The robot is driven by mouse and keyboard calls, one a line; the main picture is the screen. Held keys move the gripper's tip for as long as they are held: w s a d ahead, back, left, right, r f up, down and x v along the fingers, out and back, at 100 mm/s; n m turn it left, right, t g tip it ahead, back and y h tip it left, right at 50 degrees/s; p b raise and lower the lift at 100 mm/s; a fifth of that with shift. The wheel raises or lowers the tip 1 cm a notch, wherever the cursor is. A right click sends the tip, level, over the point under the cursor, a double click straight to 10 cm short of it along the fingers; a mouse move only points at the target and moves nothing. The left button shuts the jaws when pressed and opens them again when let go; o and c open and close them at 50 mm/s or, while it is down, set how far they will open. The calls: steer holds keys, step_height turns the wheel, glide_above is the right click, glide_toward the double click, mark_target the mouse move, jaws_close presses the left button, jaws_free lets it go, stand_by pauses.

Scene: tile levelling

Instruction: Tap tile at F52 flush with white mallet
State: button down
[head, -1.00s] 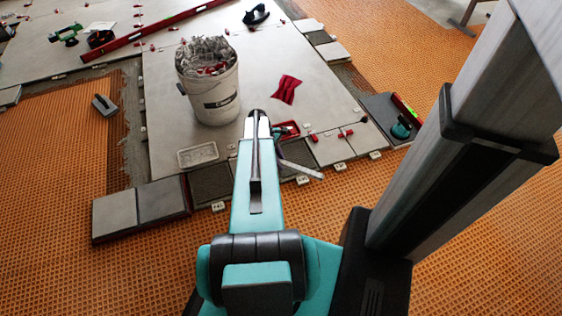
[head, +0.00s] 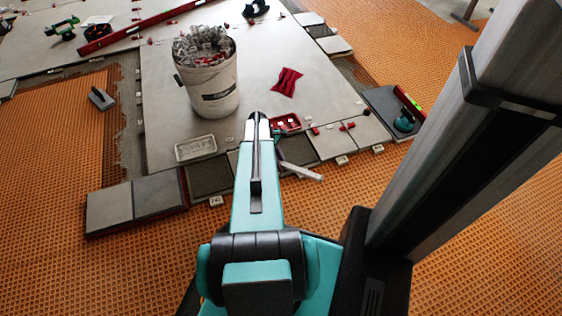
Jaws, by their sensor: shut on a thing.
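My gripper (head: 279,152) is mostly hidden behind my own teal arm; only a small dark part shows at its right side. A pale stick-like part of the white mallet (head: 303,172) juts out to the right from there and stays with the arm, so the gripper is shut on it. The mallet's head cannot be made out. The mallet overlaps the near edge of a row of small tiles with white tags, such as the light tile (head: 327,144). The tags are too small to read surely, so I cannot tell which tile is F52.
A white bucket of clips (head: 210,90) and a white tray (head: 195,147) stand on the large grey tile (head: 165,100). A red tray (head: 286,122), a red cloth (head: 287,82) and a dark board (head: 388,104) lie rightward. Orange matting (head: 120,275) is open in front.

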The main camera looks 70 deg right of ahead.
steer(key=shift+f+b, duration=0.6)
steer(key=shift+f, duration=0.45)
step_height(320, 180, up, 5)
steer(key=p, duration=0.4)
steer(key=shift+f, duration=0.1)
step_height(320, 180, down, 6)
steer(key=shift+r+b, duration=0.2)
steer(key=shift+b, duration=0.15)
steer(key=shift+r+p, duration=2)
steer(key=shift+r, duration=0.8)
